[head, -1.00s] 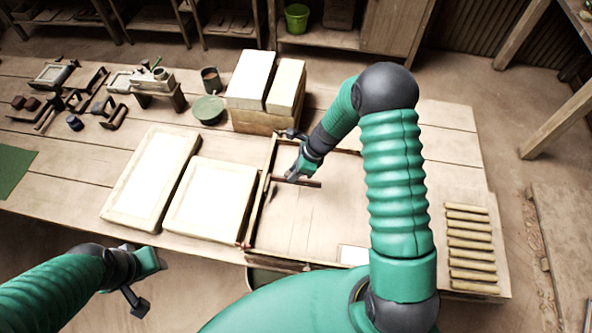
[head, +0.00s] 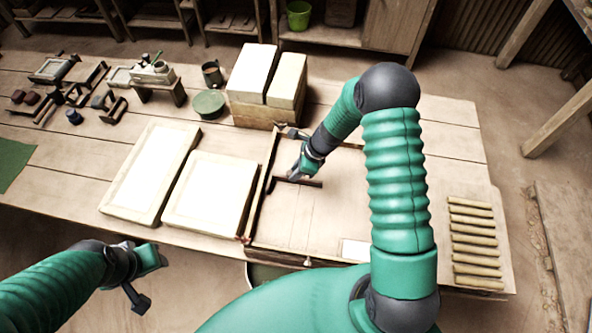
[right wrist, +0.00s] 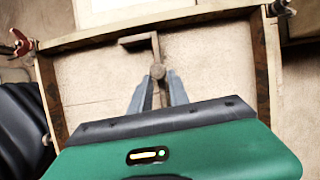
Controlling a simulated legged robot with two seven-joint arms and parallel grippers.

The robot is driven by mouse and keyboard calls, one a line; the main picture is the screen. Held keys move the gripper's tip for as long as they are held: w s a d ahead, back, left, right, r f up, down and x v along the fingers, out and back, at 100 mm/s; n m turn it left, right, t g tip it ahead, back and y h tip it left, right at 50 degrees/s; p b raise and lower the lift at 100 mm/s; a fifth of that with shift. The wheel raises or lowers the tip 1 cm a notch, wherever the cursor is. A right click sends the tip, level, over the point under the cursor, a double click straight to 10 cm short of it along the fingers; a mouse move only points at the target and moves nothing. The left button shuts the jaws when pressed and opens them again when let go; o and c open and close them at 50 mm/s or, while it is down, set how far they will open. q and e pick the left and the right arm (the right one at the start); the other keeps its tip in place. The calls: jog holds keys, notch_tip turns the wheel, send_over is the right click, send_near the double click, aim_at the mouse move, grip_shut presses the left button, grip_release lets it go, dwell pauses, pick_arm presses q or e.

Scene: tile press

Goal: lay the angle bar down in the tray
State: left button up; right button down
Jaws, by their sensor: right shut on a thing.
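The dark angle bar (head: 311,183) is in my right gripper (head: 294,177), inside the left part of the wooden tray (head: 335,215). In the right wrist view the L-shaped bar (right wrist: 137,42) runs up from between the fingertips (right wrist: 158,78), with its short leg pointing left near the tray's wall. The tray's floor (right wrist: 215,65) shows below it. I cannot tell whether the bar touches the floor. My left gripper (head: 146,280) is open and empty, off the table's front edge at lower left.
Two pale framed panels (head: 207,194) lie left of the tray. Pale blocks (head: 250,72) stand behind it. A white rectangle (head: 355,250) lies in the tray's front part. Several wooden rods (head: 472,243) lie on a board at right. A green disc (head: 208,103) and small tools are farther left.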

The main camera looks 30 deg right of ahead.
jog(key=shift+f, duration=0.1)
jog(key=c, duration=1.6)
grip_release()
jog(key=o, duration=0.4)
jog(key=shift+w+d+f, duration=0.1)
jog(key=shift+d, duration=0.05)
jog(key=shift+o, duration=0.2)
jog(key=v, duration=1.7)
jog(key=s+a+f+n+h+b, duration=0.1)
jog(key=s+a+n, duration=0.4)
jog(key=n, duration=0.7)
jog(key=s+a+n+h+b, duration=0.2)
jog(key=s+a+n, duration=0.3)
jog(key=n, duration=0.7)
jog(key=shift+s+f+n+h, duration=0.4)
jog(key=shift+s, duration=0.65)
